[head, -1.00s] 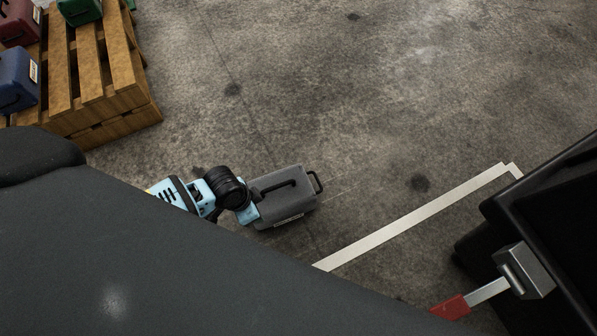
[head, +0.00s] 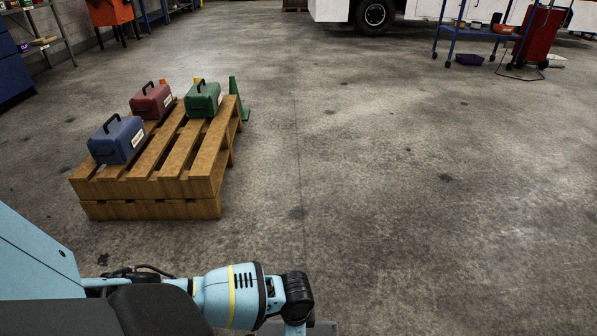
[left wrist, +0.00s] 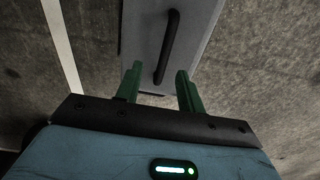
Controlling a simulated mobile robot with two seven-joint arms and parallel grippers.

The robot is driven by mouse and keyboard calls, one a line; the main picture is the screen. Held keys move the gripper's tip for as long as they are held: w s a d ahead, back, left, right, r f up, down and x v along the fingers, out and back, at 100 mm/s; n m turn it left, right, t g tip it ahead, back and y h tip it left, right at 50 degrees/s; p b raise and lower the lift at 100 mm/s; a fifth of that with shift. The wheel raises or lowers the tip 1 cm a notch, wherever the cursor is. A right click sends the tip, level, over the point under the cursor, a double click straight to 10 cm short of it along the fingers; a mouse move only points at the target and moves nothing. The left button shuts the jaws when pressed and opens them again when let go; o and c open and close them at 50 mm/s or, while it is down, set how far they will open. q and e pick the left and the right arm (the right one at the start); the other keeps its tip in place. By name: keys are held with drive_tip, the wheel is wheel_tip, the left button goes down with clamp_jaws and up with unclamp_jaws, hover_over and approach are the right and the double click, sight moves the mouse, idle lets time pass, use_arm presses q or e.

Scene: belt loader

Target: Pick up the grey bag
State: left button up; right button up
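The grey bag (left wrist: 150,42) lies ahead of my left gripper in the left wrist view, with its black handle (left wrist: 168,45) towards me. My left gripper (left wrist: 158,72) has its two green fingers apart, one on each side of the line of the handle. Whether the fingers touch the bag cannot be told. In the head view only a grey sliver of the bag (head: 324,329) shows at the bottom edge, beside my left wrist, which hides the rest. My right gripper is not in view.
A wooden pallet (head: 148,208) on the left carries a blue case (head: 117,141), a red case (head: 152,101) and a green case (head: 202,99). A blue cart (head: 470,40) stands far right. The middle floor is clear.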

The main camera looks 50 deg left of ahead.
use_arm(q)
drive_tip(key=shift+w+a+f+b, duration=0.1)
drive_tip(key=shift+w+f+b, duration=0.1)
drive_tip(key=shift+f+b, duration=0.95)
drive_tip(key=shift+w+a+f+b, duration=0.15)
drive_tip(key=shift+f+b, duration=0.45)
drive_tip(key=shift+f, duration=1.45)
drive_tip(key=shift+r, duration=0.1)
clamp_jaws()
drive_tip(key=shift+w+r, duration=0.1)
drive_tip(key=shift+w, duration=0.05)
